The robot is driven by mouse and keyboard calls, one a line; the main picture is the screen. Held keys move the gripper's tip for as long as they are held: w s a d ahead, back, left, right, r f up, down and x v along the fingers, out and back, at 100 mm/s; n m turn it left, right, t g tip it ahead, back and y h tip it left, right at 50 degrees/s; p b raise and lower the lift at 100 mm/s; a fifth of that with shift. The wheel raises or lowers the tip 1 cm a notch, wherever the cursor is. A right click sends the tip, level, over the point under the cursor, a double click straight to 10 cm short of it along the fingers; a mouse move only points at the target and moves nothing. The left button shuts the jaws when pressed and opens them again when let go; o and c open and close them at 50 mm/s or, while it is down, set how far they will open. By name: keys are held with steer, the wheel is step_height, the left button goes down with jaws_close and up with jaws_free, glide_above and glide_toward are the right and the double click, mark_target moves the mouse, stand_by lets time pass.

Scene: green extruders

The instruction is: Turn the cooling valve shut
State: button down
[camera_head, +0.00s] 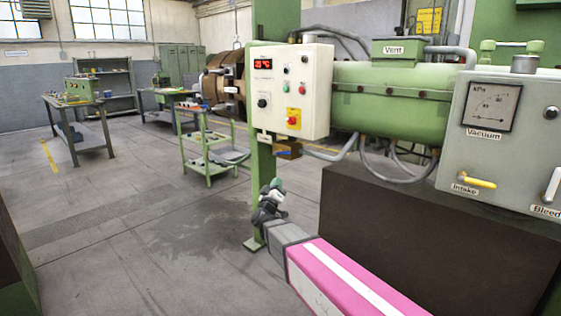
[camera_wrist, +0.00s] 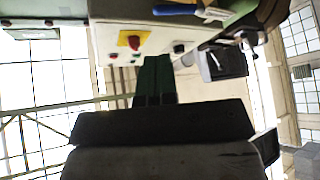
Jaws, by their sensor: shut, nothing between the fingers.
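My gripper (camera_head: 275,186) is at the end of my pink and white arm in the head view, in front of the green post and below the control box. In the wrist view my gripper (camera_wrist: 156,70) shows its dark fingers together, with nothing held between them. A blue handle (camera_wrist: 177,9) shows at the top edge of the wrist view, beside the control box and apart from the fingers. I cannot tell whether it is the cooling valve. No label in view clearly reads cooling; a small label (camera_head: 264,137) under the box is too small to read.
The control box (camera_head: 290,90) has a red display and buttons. To its right are a green vessel (camera_head: 395,105) marked Vent and a vacuum panel (camera_head: 500,140) with a yellow Intake handle (camera_head: 474,181) and a Bleed handle (camera_head: 551,186).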

glide_toward(283, 153)
steer(key=w+d+r, duration=0.3)
steer(key=w+d, duration=0.1)
steer(key=w, duration=0.1)
steer(key=shift+r+h, duration=0.2)
steer(key=shift+h, duration=0.1)
steer(key=shift+r+n, duration=0.1)
steer(key=shift+n, duration=0.3)
